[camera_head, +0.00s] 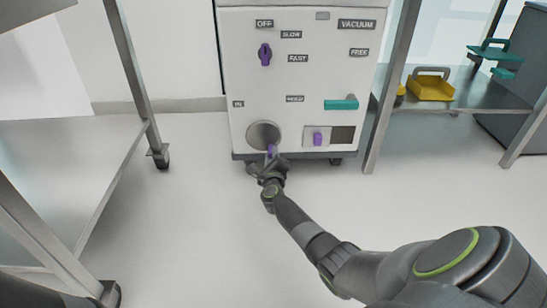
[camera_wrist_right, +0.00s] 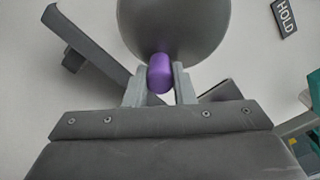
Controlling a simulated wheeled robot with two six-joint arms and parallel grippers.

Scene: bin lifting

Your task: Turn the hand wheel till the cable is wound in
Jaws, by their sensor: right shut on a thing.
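The hand wheel (camera_head: 263,134) is a grey disc low on the front of a white cabinet (camera_head: 300,75). Its purple handle (camera_head: 271,149) sits at the disc's lower edge. My right gripper (camera_head: 271,165) reaches up to it and is shut on the handle. In the right wrist view the purple handle (camera_wrist_right: 160,73) is between the two fingers, with the grey wheel (camera_wrist_right: 175,25) just behind. The fingers partly cover the handle. No cable can be made out in either view. My left gripper is not in view.
The cabinet also has a purple knob (camera_head: 265,54), a teal lever (camera_head: 341,103) and a small purple switch (camera_head: 317,139). A metal table (camera_head: 70,165) stands at left. The floor between is clear.

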